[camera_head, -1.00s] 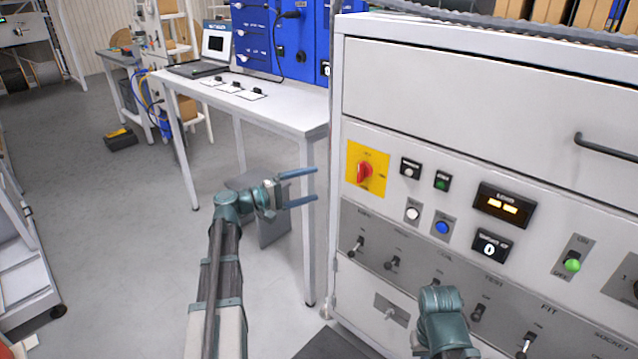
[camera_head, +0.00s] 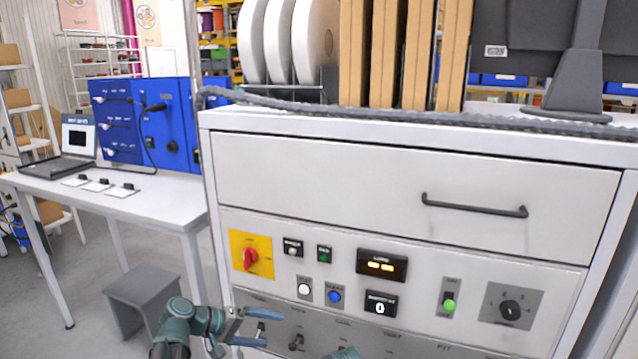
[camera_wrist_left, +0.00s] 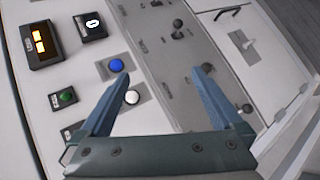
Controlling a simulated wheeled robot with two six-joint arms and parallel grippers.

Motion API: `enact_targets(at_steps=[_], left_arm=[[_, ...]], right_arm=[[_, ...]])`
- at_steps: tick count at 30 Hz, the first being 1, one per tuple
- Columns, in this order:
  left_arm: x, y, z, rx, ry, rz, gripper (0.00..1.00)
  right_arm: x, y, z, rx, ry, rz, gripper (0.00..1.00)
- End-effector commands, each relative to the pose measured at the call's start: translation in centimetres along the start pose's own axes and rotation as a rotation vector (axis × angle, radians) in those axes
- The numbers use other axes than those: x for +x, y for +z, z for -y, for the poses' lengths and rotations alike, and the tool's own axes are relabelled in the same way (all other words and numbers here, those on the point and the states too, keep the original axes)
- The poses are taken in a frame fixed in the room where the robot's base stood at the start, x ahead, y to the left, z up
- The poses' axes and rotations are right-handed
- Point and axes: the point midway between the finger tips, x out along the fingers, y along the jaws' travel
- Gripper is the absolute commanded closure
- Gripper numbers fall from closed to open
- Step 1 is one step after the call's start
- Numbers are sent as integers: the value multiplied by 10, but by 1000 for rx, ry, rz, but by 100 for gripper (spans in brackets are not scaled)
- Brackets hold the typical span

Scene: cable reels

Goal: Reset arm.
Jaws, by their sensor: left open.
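My left gripper (camera_head: 268,329) is open and empty at the bottom of the head view, in front of the lower left of the cabinet's control panel. In the left wrist view its two blue fingers (camera_wrist_left: 166,95) are spread apart, with the blue button (camera_wrist_left: 116,65), the white button (camera_wrist_left: 132,97) and a grey strip of toggle switches (camera_wrist_left: 172,60) beyond them. I cannot tell whether it touches the panel. Of my right arm only a small teal part shows at the bottom edge of the head view; its fingers are out of view.
The cabinet (camera_head: 400,150) carries a red rotary switch (camera_head: 250,258), a lit display (camera_head: 381,265), a green-tipped switch (camera_head: 449,304) and a drawer handle (camera_head: 474,206). White reels (camera_head: 288,40) and a monitor stand (camera_head: 572,75) are on top. A table (camera_head: 150,205) with a laptop (camera_head: 78,140) stands left, a grey stool (camera_head: 143,290) beneath.

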Motion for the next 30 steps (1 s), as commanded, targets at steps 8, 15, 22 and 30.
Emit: enact_targets(at_steps=[8,15,22,30], left_arm=[[50,150,12,300,-543,320,0],[28,209,25,536,-913,442,0],[13,220,26,633,-1060,463,0],[13,220,27,637,-1071,462,0]], right_arm=[[-38,2,-4,0,0,0,100],[-57,3,-5,0,0,0,100],[-62,4,-6,0,0,0,100],[-62,4,-6,0,0,0,100]])
